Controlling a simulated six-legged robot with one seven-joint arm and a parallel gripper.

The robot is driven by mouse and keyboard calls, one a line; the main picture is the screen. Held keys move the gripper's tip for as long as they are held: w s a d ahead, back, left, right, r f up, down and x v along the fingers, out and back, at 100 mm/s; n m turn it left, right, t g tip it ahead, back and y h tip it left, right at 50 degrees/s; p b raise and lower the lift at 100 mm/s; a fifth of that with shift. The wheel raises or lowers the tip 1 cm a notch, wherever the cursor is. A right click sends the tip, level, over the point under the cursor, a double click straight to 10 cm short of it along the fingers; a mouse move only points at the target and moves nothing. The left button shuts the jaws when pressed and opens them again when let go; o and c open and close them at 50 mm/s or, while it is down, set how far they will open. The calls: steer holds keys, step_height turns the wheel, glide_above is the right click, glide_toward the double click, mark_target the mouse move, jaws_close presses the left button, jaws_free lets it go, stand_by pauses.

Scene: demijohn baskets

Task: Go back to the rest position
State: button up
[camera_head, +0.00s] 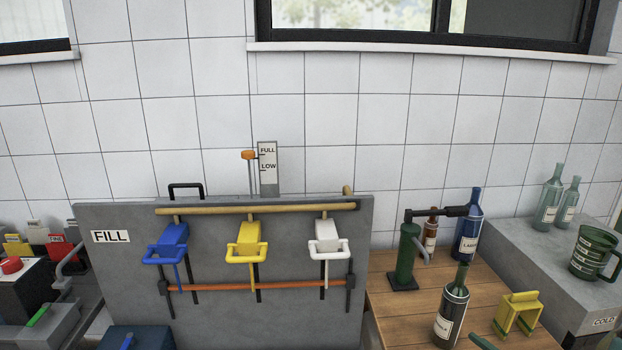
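My gripper and arm do not show in the camera_head view. A grey panel (115,270) labelled FILL stands at the left and middle. It carries a blue handled piece (173,238), a yellow one (244,240) and a white one (327,238), hanging in a row between a tan bar (290,209) and an orange-brown bar (290,286). A level gauge (268,168) marked FULL and LOW stands behind the panel, with an orange knob (249,155) beside it.
A wooden table (400,325) at the right bears a green hand pump (407,255), a dark labelled bottle (451,315), a blue bottle (467,230), a brown bottle (430,235) and a yellow stand (517,312). A grey block (530,262) labelled COLD bears two pale bottles and a green mug (594,254).

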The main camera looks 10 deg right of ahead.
steer(key=s+a+r+n+g+y, duration=0.25)
steer(key=a+n+g, duration=0.35)
steer(key=a+n, duration=0.45)
steer(key=s+a+r+n+g+y, duration=0.1)
steer(key=a+r+n+g, duration=0.45)
steer(key=a, duration=0.75)
steer(key=s+a+r+n+h, duration=0.2)
steer(key=s+r+n+h, duration=0.3)
steer(key=n, duration=0.9)
step_height(320, 180, up, 3)
steer(key=h, duration=0.3)
steer(key=shift+s+a+t, duration=0.3)
steer(key=shift+a+t, duration=0.05)
